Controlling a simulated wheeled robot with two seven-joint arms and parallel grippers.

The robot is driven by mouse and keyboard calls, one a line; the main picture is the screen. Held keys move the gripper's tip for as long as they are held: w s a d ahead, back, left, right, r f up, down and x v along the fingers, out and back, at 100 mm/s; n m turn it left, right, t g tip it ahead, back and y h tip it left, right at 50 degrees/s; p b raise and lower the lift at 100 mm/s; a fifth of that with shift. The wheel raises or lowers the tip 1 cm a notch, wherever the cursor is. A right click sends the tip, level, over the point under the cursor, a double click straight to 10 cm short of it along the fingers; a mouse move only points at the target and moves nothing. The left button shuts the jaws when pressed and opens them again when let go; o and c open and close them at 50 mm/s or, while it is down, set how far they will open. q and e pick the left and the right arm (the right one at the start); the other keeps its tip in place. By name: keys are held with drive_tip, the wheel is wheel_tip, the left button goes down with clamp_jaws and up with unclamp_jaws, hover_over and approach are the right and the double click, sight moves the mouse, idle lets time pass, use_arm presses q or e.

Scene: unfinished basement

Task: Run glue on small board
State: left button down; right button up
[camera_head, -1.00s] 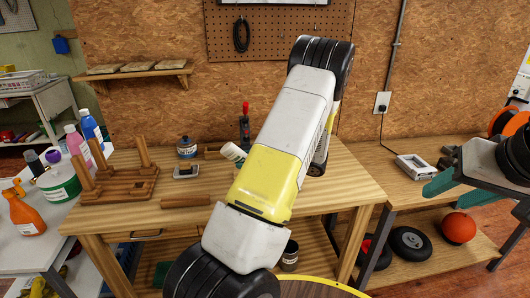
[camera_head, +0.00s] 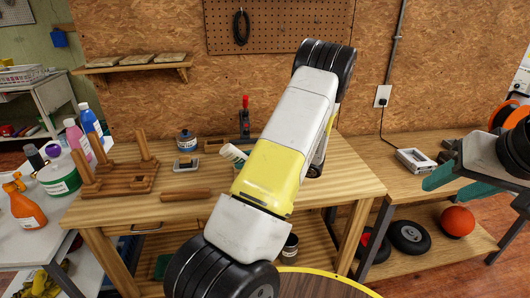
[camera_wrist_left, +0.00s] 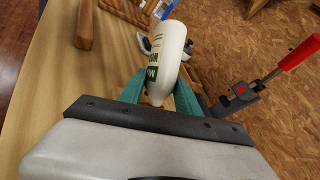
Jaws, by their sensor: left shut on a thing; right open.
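My left gripper (camera_wrist_left: 158,98) is shut on a white glue bottle with green lettering (camera_wrist_left: 167,52), one teal finger on each side. A small brown board (camera_head: 186,195) lies flat near the bench's front edge, left of my arm. It also shows at the upper left of the wrist view (camera_wrist_left: 85,26). My right gripper (camera_head: 455,184) is open and empty at the right, near the lower side bench.
A wooden base with upright posts (camera_head: 120,179), a jar (camera_head: 187,142) and a red-handled clamp (camera_head: 245,122) are on the workbench. A side table at left holds several bottles (camera_head: 59,178). The bench front around the small board is mostly clear.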

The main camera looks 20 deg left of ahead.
use_arm(q)
drive_tip(key=shift+s+a, duration=0.5)
drive_tip(key=shift+a, duration=0.3)
drive_tip(key=shift+s+a, duration=0.45)
drive_tip(key=shift+a, duration=0.3)
drive_tip(key=shift+a, duration=0.1)
idle(0.6)
drive_tip(key=shift+r, duration=6.55)
